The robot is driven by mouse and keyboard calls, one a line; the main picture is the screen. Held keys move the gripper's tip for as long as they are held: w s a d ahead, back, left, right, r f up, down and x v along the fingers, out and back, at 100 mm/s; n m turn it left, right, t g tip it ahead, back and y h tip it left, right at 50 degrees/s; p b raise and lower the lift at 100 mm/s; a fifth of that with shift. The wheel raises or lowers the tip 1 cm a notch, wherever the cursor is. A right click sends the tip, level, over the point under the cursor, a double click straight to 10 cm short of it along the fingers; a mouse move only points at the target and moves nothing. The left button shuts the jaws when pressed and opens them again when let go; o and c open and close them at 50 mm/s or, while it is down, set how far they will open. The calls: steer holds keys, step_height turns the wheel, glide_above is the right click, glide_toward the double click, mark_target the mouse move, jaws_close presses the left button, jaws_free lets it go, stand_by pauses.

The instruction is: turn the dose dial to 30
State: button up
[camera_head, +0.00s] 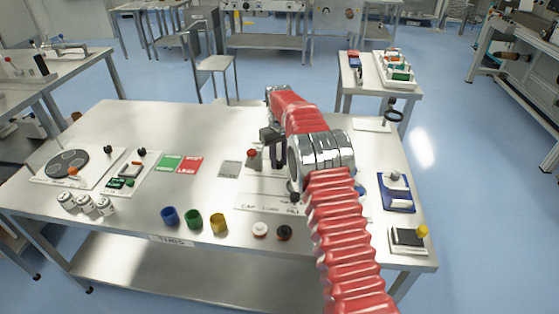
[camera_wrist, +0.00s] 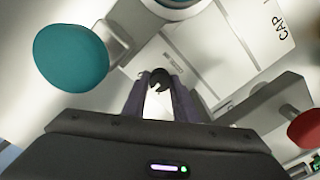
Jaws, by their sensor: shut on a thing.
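In the wrist view my gripper (camera_wrist: 160,92) is shut on a small dark knob (camera_wrist: 159,77), which looks like the dose dial. The knob stands between the two fingertips over a white panel (camera_wrist: 185,60). A short mark line is on the panel just beyond the knob; no number 30 or pointer position is readable.
A large teal knob (camera_wrist: 70,57) is left of my gripper in the wrist view, and a red knob (camera_wrist: 305,128) is at the right. On the table, blue (camera_head: 170,216), green (camera_head: 194,220) and yellow (camera_head: 219,224) cups stand front left of the panel.

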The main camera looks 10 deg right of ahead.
mark_target(279, 162)
steer(key=shift+m, duration=0.5)
steer(key=o, duration=1)
steer(key=shift+o, duration=0.2)
step_height(279, 162, up, 14)
steer(key=shift+f, duration=0.15)
